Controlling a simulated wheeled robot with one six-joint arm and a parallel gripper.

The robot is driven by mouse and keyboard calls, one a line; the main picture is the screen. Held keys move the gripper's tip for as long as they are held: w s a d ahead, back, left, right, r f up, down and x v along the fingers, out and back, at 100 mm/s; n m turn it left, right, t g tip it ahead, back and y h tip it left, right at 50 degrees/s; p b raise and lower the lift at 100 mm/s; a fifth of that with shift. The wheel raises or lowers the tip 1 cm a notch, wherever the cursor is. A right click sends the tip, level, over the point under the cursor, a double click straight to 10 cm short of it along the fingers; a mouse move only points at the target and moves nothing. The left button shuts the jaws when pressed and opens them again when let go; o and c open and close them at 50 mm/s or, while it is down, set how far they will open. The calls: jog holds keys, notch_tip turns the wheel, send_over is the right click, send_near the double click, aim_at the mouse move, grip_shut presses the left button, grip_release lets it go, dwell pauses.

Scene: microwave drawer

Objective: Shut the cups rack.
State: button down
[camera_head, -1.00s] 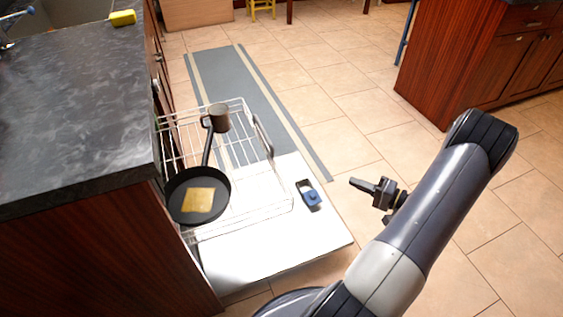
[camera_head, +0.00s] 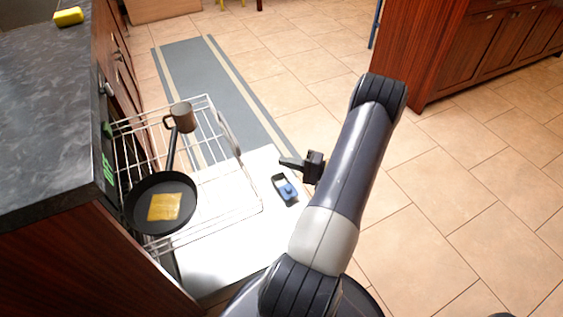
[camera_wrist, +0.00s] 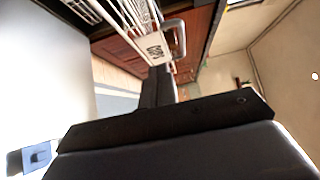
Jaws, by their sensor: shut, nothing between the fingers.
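The cups rack (camera_head: 208,216) is a white wire rack pulled out of the dark wood cabinet, above the lowered white door (camera_head: 222,262). A grey-brown mug (camera_head: 182,117) and a black pan (camera_head: 137,216) with a yellow square piece (camera_head: 165,206) are on it. The rack's handle (camera_head: 229,133) is on its outer right side; a grey handle also shows in the wrist view (camera_wrist: 180,38). My gripper (camera_head: 284,162) is shut and empty, right of the rack's outer side and apart from it. In the wrist view my gripper (camera_wrist: 160,72) points toward the rack's wires (camera_wrist: 128,14).
A blue and black item (camera_head: 286,190) sits on the open door's right part. The dark counter (camera_head: 45,120) stands at left, with a yellow sponge (camera_head: 68,17) on it. Tiled floor (camera_head: 450,200) is free at right. A grey striped mat (camera_head: 205,75) lies behind the rack.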

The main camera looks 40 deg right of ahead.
jog(key=w+a+b, duration=0.1)
jog(key=w+a, duration=0.6)
jog(key=shift+w, duration=0.15)
jog(key=shift+a, duration=0.2)
